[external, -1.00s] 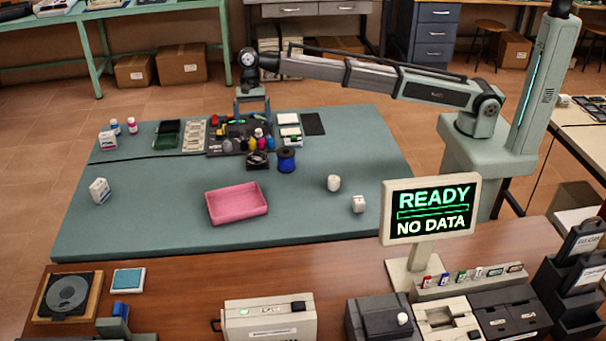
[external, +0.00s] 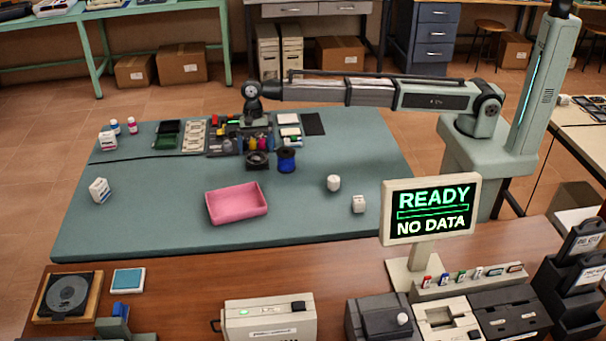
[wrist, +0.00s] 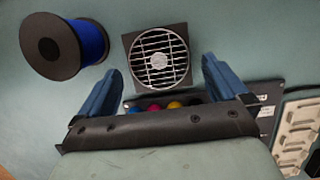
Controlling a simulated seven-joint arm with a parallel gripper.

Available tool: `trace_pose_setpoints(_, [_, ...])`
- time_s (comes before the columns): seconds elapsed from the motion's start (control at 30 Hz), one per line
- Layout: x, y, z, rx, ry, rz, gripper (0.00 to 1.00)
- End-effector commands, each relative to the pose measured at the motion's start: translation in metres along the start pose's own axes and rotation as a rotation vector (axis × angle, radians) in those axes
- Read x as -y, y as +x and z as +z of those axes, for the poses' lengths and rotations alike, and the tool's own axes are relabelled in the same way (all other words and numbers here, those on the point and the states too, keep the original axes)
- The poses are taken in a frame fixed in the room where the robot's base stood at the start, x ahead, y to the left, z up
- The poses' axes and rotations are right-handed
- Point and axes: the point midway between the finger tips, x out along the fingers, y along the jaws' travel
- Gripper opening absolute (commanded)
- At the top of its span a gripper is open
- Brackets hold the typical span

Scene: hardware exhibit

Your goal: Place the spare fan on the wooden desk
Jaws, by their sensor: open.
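The spare fan (external: 257,160) is a small dark square with a round grille, lying on the green mat. In the wrist view the fan (wrist: 158,58) lies between and slightly ahead of my two blue fingers, face up. My gripper (wrist: 162,72) is open and empty, pointing down above it. In the external view my gripper (external: 257,145) is low over the mat, just behind the fan, and its fingers are hard to make out. The wooden desk (external: 185,285) is the brown surface along the front, nearer the camera than the mat.
A blue spool (external: 286,160) stands close beside the fan. Several coloured bottles and a dark tray crowd behind it. A pink tray (external: 236,203) lies in front. A display sign (external: 431,210) and several devices stand on the desk; bare wood shows at its middle left.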

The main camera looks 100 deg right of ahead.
Motion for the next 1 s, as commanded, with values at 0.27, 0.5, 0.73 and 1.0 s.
trace_pose_setpoints(0.27, [-0.002, 0.03, 0.0, 0.001, 0.001, -0.003, 1.0])
trace_pose_setpoints(0.5, [-0.002, 0.031, 0.0, 0.001, 0.0, -0.003, 0.97])
trace_pose_setpoints(0.73, [-0.002, 0.031, 0.0, 0.001, 0.0, -0.003, 0.75])
trace_pose_setpoints(1.0, [-0.002, 0.031, 0.0, 0.002, 0.0, -0.003, 0.49])
